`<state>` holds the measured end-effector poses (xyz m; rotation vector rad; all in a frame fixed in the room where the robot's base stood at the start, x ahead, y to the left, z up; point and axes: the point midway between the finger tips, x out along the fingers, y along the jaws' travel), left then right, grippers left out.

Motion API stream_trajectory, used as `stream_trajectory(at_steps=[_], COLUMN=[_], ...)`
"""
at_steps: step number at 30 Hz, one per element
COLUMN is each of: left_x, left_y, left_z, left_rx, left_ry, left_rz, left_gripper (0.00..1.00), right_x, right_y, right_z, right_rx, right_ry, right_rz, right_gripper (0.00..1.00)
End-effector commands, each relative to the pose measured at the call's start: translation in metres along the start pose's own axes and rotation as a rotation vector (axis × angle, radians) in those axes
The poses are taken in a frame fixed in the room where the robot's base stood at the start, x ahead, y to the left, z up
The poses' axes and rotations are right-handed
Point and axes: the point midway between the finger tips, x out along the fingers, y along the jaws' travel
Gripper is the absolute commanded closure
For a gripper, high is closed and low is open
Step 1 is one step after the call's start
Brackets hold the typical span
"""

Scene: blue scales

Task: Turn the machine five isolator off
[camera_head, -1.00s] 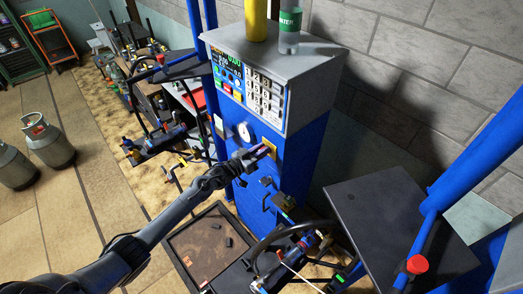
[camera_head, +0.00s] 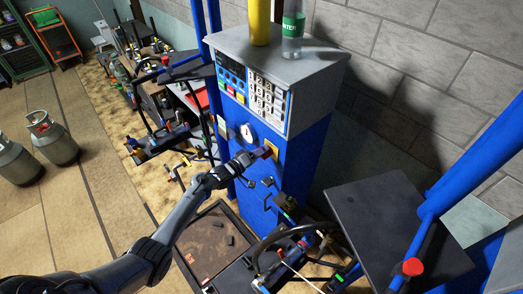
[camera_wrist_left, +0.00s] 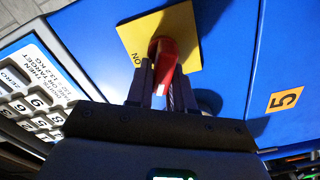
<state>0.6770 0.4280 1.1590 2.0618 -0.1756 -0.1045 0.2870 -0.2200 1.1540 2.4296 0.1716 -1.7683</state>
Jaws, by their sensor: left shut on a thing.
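The machine five isolator is a red handle (camera_wrist_left: 165,52) on a yellow plate (camera_wrist_left: 185,22), fixed to the blue front of a scale cabinet (camera_head: 305,160). The plate also shows in the head view (camera_head: 273,148). The word ON is printed on the plate, left of the handle in the wrist view. An orange label with a 5 (camera_wrist_left: 286,99) is on the blue panel to the right. My left gripper (camera_head: 264,152) is shut on the red handle, one finger on each side. The fingers hide part of the handle. The cabinet's display (camera_head: 231,72) is dark. My right gripper is not in view.
A keypad (camera_head: 266,97) and a round gauge (camera_head: 246,132) are on the cabinet. A yellow cylinder (camera_head: 260,22) and a bottle (camera_head: 292,32) stand on top. Gas cylinders (camera_head: 50,140) stand at left.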

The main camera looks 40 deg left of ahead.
Motion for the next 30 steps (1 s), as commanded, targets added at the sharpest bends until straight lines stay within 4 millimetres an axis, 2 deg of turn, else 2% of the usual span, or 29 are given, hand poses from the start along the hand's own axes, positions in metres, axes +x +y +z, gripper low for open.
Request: stream_trajectory(at_steps=[6, 15, 30], left_x=[0.0006, 0.0006, 0.0001], left_y=[-0.0020, -0.0059, -0.0088], left_z=[-0.0002, 0.0011, 0.0021], left_rx=[-0.199, -0.403, -0.513], left_ry=[0.001, 0.000, 0.000], left_rz=[0.002, 0.002, 0.002], left_gripper=[1.00, 1.00, 1.00], right_x=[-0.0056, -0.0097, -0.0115], right_y=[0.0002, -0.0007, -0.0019], right_z=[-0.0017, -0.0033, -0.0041], right_rx=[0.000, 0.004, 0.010], right_ry=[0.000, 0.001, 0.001], right_rz=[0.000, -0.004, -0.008], right_gripper=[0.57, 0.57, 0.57])
